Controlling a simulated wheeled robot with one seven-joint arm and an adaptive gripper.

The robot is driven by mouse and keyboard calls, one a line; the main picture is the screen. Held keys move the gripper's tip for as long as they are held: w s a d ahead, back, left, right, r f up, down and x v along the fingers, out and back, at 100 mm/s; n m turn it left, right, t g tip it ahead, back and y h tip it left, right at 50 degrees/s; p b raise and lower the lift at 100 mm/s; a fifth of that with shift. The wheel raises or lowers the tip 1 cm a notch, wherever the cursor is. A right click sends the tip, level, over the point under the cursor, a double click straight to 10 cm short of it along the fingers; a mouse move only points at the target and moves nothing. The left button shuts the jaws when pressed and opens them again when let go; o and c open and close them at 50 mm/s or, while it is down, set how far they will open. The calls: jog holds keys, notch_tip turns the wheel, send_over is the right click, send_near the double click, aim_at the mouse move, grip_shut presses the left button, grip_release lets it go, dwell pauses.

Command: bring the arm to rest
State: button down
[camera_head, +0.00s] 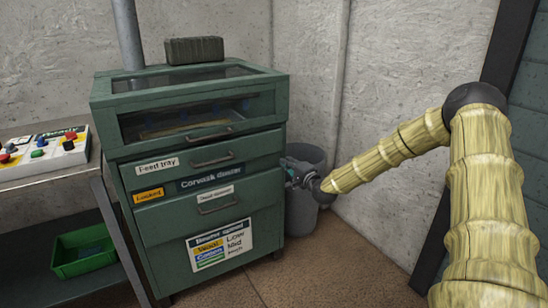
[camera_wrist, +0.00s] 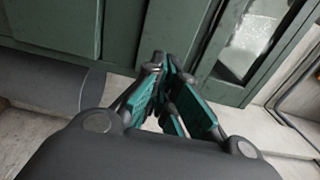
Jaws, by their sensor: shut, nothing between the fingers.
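My gripper (camera_head: 294,176) is at the right side of the green cabinet (camera_head: 262,220), just in front of a grey bin. My arm reaches out to it from the right, bent at a dark elbow joint. In the wrist view my gripper (camera_wrist: 166,62) has its teal and grey fingers together, with nothing visible between them. The green cabinet (camera_wrist: 120,35) fills the far side of that view close to the fingertips. I cannot tell whether the fingers touch it.
A grey bin (camera_head: 303,212) stands on the floor between cabinet and wall. A table with a button panel (camera_head: 45,155) is at the left, a green tray (camera_head: 84,256) on its lower shelf. A dark block (camera_head: 194,50) sits on the cabinet. Floor (camera_head: 345,265) is clear at front right.

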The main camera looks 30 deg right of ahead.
jog(key=s+a+f+n+g+y, duration=0.1)
jog(key=s+a+f+n+g, duration=0.4)
jog(key=a+f, duration=0.6)
jog(key=s+a+f+n+g+y, duration=0.2)
jog(key=s+a+f, duration=0.5)
jog(key=a+f, duration=0.4)
jog(key=s+a+f+n+g, duration=0.3)
jog(key=s+a+f, duration=0.25)
jog(key=s, duration=0.35)
jog(key=s+a+f+n+g, duration=0.2)
jog(key=s+a+f, duration=0.3)
jog(key=s, duration=0.4)
jog(key=s+a+f+n+g+h, duration=0.1)
jog(key=s+f+n+g, duration=0.2)
jog(key=s, duration=1)
jog(key=s+a+f+n+g+h, duration=0.1)
jog(key=s+f+n+g, duration=0.15)
jog(key=s, duration=1.05)
notch_tip(320, 180, up, 16)
jog(key=p, duration=1.6)
jog(key=shift+r, duration=0.25)
